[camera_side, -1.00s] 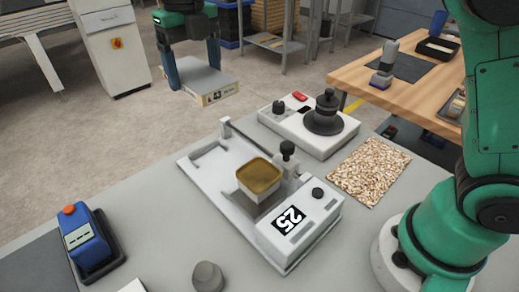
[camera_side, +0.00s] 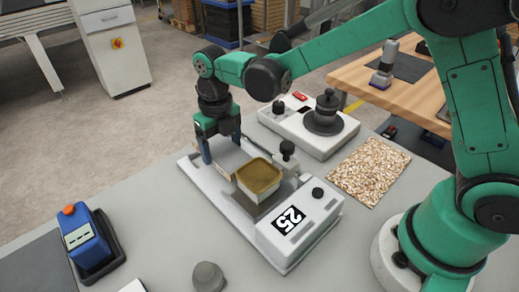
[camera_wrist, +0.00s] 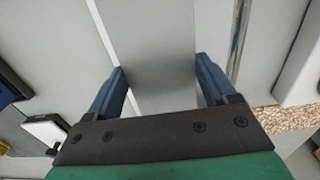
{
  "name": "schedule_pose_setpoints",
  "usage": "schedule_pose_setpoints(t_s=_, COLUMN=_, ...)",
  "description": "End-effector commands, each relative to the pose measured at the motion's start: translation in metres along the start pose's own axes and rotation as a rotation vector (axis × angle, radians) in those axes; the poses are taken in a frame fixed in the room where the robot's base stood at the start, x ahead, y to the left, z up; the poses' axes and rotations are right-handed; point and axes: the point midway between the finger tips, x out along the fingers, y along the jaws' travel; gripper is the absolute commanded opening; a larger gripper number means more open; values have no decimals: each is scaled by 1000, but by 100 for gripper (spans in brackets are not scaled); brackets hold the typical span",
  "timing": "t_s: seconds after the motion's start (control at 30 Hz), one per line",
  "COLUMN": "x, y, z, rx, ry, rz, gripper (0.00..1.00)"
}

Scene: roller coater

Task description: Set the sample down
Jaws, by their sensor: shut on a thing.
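The sample is a flat grey panel (camera_side: 226,156), low over the far-left part of the coater's white bed (camera_side: 188,163). Its edge label, readable as 43 earlier, now shows only as a pale strip. My gripper (camera_side: 221,151) points down and is shut on the panel, one blue finger on each side. In the wrist view the panel (camera_wrist: 158,75) spans between the two fingers. I cannot tell whether the panel touches the bed. The coater's front block (camera_side: 300,222) carries a black 25 label.
A white tub (camera_side: 259,178) with a yellow-brown top stands on the coater, close to the panel. A black knob (camera_side: 287,148) rises behind it. A second white device (camera_side: 308,124), a speckled mat (camera_side: 368,171) and a blue device (camera_side: 87,243) are nearby.

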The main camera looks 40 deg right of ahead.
Motion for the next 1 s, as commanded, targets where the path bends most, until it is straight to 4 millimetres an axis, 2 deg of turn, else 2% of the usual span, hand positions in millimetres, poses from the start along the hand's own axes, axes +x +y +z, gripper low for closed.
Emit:
schedule_pose_setpoints(t_s=0.27, x=36, y=0, z=0, rx=0, ry=0, rz=0, gripper=24)
schedule_pose_setpoints(t_s=0.67, x=41, y=0, z=0, rx=0, ry=0, rz=0, gripper=24)
schedule_pose_setpoints(t_s=0.7, x=40, y=0, z=0, rx=0, ry=0, rz=0, gripper=89)
schedule_pose_setpoints(t_s=0.73, x=40, y=0, z=0, rx=0, ry=0, rz=0, gripper=98)
schedule_pose_setpoints(t_s=1.0, x=39, y=0, z=0, rx=0, ry=0, rz=0, gripper=100)
